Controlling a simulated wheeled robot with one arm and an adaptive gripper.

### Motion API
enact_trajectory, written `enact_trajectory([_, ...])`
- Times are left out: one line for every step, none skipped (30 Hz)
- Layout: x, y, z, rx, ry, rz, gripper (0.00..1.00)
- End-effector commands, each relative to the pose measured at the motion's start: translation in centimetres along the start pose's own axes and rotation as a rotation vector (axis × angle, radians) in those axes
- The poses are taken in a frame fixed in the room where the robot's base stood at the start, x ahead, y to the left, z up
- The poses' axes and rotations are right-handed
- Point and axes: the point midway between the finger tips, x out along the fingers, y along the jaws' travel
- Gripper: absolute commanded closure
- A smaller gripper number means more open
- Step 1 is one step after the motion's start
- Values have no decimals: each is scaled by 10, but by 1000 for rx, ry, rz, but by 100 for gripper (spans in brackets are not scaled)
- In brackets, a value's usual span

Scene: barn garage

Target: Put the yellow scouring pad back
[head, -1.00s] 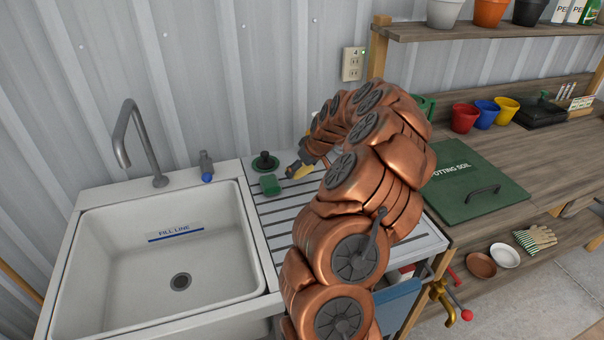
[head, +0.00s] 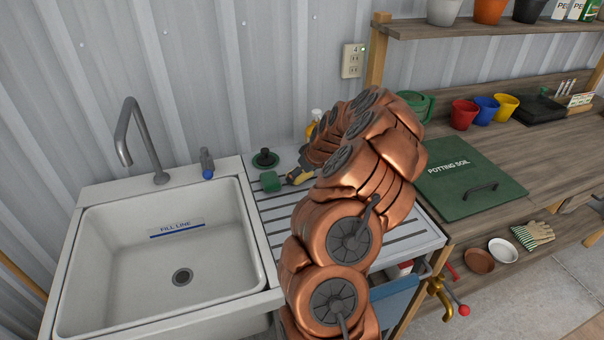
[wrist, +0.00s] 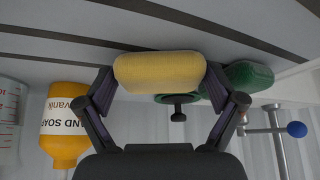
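The yellow scouring pad (wrist: 160,72) is between my gripper's (wrist: 158,82) fingertips in the wrist view, with a finger against each side. In the head view a bit of the yellow pad (head: 293,178) shows at the end of my arm, low over the slotted drainboard (head: 402,240). Whether it touches the board is unclear. A green pad (head: 270,181) lies just left of it, and it also shows in the wrist view (wrist: 250,74). My arm hides much of the drainboard.
A dark green sink plug (head: 265,158) sits behind the green pad. A hand soap bottle (wrist: 65,125) and a clear measuring jug (wrist: 10,115) stand at the back. The empty sink (head: 120,270) is left. The potting soil lid (head: 470,180) is right.

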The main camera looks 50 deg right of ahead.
Motion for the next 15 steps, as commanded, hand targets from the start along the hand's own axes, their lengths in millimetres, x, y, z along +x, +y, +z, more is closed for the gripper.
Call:
enact_trajectory([0, 0, 0, 0, 0, 0, 1])
enact_trajectory([0, 0, 0, 0, 0, 0, 0])
enact_trajectory([0, 0, 0, 0, 0, 0, 0])
enact_trajectory([0, 0, 0, 0, 0, 0, 0])
enact_trajectory([0, 0, 0, 0, 0, 0, 0])
enact_trajectory([0, 0, 0, 0, 0, 0, 0])
enact_trajectory([0, 0, 0, 0, 0, 0, 0])
enact_trajectory([0, 0, 0, 0, 0, 0, 0])
enact_trajectory([0, 0, 0, 0, 0, 0, 0])
enact_trajectory([0, 0, 0, 0, 0, 0, 0])
enact_trajectory([0, 0, 0, 0, 0, 0, 0])
enact_trajectory([-1, 0, 0, 0, 0, 0, 0])
enact_trajectory([-1, 0, -1, 0, 0, 0, 0])
enact_trajectory([-2, 0, -1, 0, -1, 0, 0])
enact_trajectory([-3, 0, -1, 0, -1, 0, 0])
